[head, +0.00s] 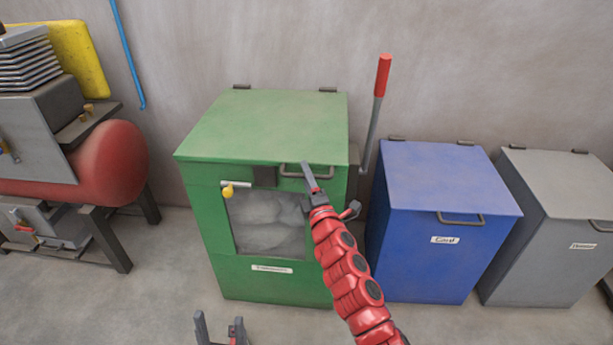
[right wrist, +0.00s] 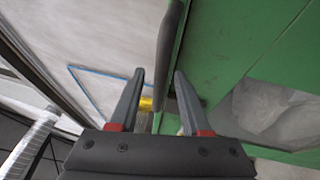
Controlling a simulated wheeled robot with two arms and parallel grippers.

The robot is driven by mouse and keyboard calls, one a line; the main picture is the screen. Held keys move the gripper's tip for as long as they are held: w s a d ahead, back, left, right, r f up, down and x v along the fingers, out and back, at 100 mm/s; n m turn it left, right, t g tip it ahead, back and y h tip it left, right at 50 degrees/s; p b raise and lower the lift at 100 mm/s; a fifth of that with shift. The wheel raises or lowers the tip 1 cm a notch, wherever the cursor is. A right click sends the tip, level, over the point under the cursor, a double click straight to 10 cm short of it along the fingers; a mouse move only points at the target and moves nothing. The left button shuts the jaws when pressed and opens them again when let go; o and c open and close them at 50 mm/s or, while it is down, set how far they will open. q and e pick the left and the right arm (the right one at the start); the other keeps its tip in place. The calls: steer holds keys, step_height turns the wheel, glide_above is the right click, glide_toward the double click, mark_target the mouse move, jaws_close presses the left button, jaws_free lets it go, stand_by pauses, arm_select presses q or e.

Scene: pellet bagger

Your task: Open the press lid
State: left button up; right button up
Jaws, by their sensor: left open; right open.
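The green press (head: 208,235) stands against the wall with its flat lid (head: 265,125) down. A grey bar handle (head: 290,174) sits at the lid's front edge, right of centre. My right gripper (head: 311,178) is open at the handle's right end. In the right wrist view, its two fingers (right wrist: 160,78) are spread, with the dark handle (right wrist: 171,45) running up from between the tips. I cannot tell whether the fingers touch it. My left gripper (head: 220,327) is open and empty, low at the bottom edge of the head view, well short of the press.
A lever with a red grip (head: 383,75) rises at the press's right side. A yellow knob (head: 228,191) is on its front. Blue (head: 420,250) and grey (head: 540,240) lidded bins stand to the right. A red tank (head: 115,165) is at left. Floor in front is mostly clear.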

steer(key=shift+c, duration=0.3)
jaws_close()
stand_by(1.1)
